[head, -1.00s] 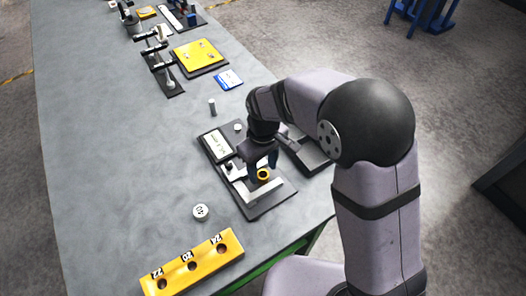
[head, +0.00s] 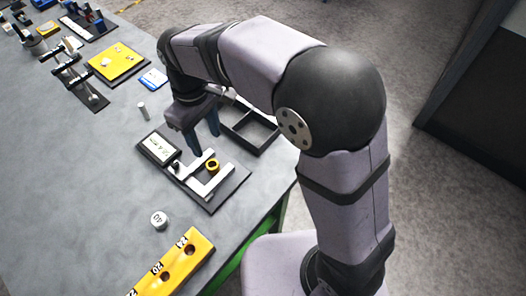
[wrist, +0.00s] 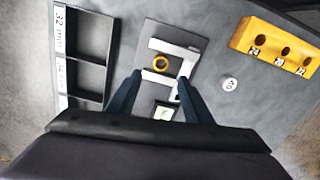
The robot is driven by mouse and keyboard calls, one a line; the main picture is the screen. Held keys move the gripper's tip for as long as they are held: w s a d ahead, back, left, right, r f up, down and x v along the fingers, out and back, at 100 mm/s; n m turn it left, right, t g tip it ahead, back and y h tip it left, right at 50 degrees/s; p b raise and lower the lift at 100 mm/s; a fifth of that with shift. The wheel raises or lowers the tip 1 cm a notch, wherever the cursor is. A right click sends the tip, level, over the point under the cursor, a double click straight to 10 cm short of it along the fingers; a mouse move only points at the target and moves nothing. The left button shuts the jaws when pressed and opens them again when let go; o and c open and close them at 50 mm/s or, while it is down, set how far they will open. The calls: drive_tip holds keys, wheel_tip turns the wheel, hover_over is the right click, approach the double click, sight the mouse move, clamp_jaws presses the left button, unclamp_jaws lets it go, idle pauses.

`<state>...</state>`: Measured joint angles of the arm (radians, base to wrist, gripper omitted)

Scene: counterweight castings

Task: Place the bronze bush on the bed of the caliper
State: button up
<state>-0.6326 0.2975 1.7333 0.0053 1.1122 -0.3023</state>
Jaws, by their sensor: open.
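The bronze bush (head: 212,165), a small yellow-gold ring with a dark hole, sits upright at the caliper, in the space between its silver jaws. It also shows in the wrist view (wrist: 161,63). The caliper has a silver L-shaped frame (head: 216,186) on a dark base plate (head: 232,187), with a pale display (head: 159,148) at its left end. In the wrist view the frame (wrist: 187,66) brackets the bush. My gripper (head: 204,142) is open and empty above the caliper, apart from the bush. Its two blue fingers (wrist: 160,80) straddle the view of the caliper.
A dark compartment tray (head: 249,130) with size labels stands beside the caliper. A yellow holed block (head: 180,262), a white round piece marked 40 (head: 159,220) and a small grey pin (head: 142,111) are on the grey table. A yellow plate (head: 117,62) lies farther back.

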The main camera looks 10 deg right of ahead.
drive_tip(key=s+d+f+m, duration=0.2)
drive_tip(key=s+d+m, duration=0.1)
drive_tip(key=d, duration=0.5)
drive_tip(key=s+d+f+m, duration=0.3)
drive_tip(key=s+d+m, duration=0.1)
drive_tip(key=d, duration=0.4)
drive_tip(key=s+d+f+m, duration=0.2)
drive_tip(key=s+d+m, duration=0.1)
drive_tip(key=d, duration=0.5)
drive_tip(key=shift+s+d+f+m, duration=0.15)
drive_tip(key=shift+s+f+m, duration=0.15)
drive_tip(key=shift+s+f, duration=0.1)
